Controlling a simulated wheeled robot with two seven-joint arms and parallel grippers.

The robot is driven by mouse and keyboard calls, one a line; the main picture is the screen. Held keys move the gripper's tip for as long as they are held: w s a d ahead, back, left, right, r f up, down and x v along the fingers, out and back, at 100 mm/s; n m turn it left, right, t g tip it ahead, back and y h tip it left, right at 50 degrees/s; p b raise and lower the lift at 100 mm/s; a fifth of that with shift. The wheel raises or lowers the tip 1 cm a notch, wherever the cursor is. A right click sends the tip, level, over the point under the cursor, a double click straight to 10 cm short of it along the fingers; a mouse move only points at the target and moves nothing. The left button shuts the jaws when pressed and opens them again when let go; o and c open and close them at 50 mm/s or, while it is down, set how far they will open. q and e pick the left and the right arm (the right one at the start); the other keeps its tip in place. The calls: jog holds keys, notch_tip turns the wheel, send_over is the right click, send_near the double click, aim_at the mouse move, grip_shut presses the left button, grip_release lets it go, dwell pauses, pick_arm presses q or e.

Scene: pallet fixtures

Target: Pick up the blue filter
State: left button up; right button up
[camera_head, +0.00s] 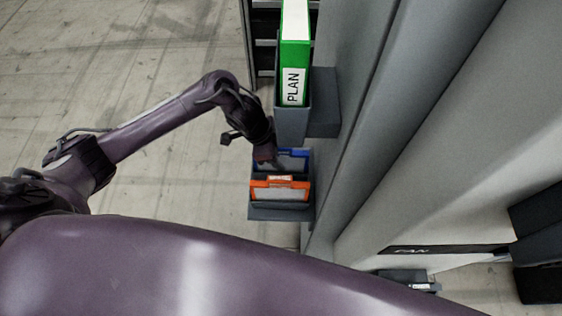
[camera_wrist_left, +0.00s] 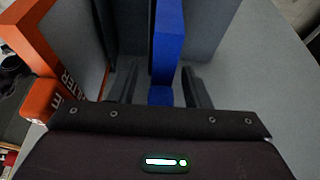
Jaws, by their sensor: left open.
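The blue filter (camera_head: 295,153) stands upright in a grey holder (camera_head: 282,213) mounted on the cabinet side in the head view, behind an orange filter (camera_head: 280,182). My left gripper (camera_head: 270,158) is at the left end of the blue filter. In the left wrist view, the blue filter's edge (camera_wrist_left: 168,40) rises between the two dark fingers of my left gripper (camera_wrist_left: 160,88), which are open on either side of it. Whether a finger touches it I cannot tell. The orange filter (camera_wrist_left: 42,45) stands to the left in that view. My right gripper is not in view.
The grey cabinet wall (camera_head: 345,130) stands close on the right of the holder. Open floor (camera_head: 150,60) lies to the left. A panel marked FAN (camera_head: 445,250) is at lower right.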

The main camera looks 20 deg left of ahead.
pick_arm(q)
grip_shut()
jog(key=shift+r, duration=0.15)
